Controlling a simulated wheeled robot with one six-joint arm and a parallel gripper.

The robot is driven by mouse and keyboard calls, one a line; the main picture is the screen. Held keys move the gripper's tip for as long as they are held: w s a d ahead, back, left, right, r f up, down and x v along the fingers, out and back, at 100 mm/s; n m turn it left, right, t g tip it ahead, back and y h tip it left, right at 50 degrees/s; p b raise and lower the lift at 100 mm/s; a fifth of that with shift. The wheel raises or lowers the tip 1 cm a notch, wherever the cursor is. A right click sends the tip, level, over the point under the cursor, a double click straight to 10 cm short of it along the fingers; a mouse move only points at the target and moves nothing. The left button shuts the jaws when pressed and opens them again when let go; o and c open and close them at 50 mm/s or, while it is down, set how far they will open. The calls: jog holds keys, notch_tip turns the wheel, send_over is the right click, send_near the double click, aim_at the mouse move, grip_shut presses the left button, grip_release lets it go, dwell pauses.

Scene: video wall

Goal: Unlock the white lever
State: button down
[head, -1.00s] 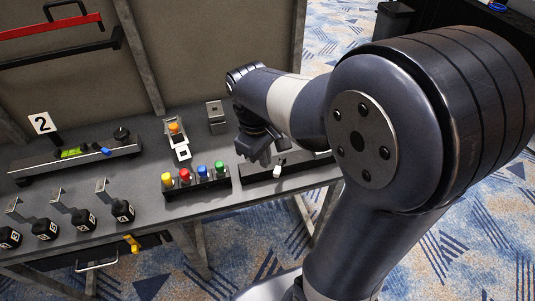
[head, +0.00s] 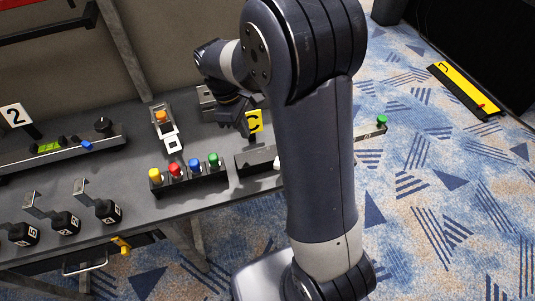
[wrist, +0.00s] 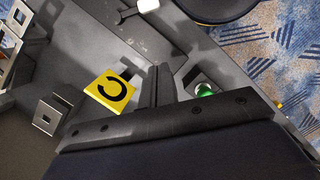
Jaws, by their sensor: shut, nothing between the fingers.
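The white lever (head: 277,163) is on a dark block (head: 252,161) at the right end of the table, partly hidden by my arm in the head view. In the wrist view a white lever handle (wrist: 148,6) shows at the top edge. My gripper (head: 241,127) is shut and empty, behind and left of the lever, beside a yellow sign with a curved black arrow (head: 254,121). In the wrist view my gripper's fingers (wrist: 158,80) are between that sign (wrist: 111,91) and a green knob (wrist: 204,90), apart from the white lever.
Yellow, red, blue and green buttons (head: 186,168) stand left of the lever. An orange button unit (head: 162,120) is behind them. A bar with a green knob (head: 382,119) sticks out at right. Patterned carpet (head: 440,200) is open beyond the table.

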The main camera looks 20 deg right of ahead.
aim_at(258, 161)
jog(key=x, duration=1)
jog(key=shift+s+f, duration=0.1)
jog(key=shift+s+d+r, duration=0.1)
jog(key=shift+s+d, duration=0.25)
jog(key=shift+d, duration=0.2)
jog(key=shift+s+d+r, duration=0.1)
jog(key=shift+s+d, duration=0.25)
jog(key=shift+d, duration=0.25)
jog(key=shift+s+d+f+p, duration=0.1)
jog(key=shift+s+d+p, duration=0.25)
jog(key=shift+d, duration=0.2)
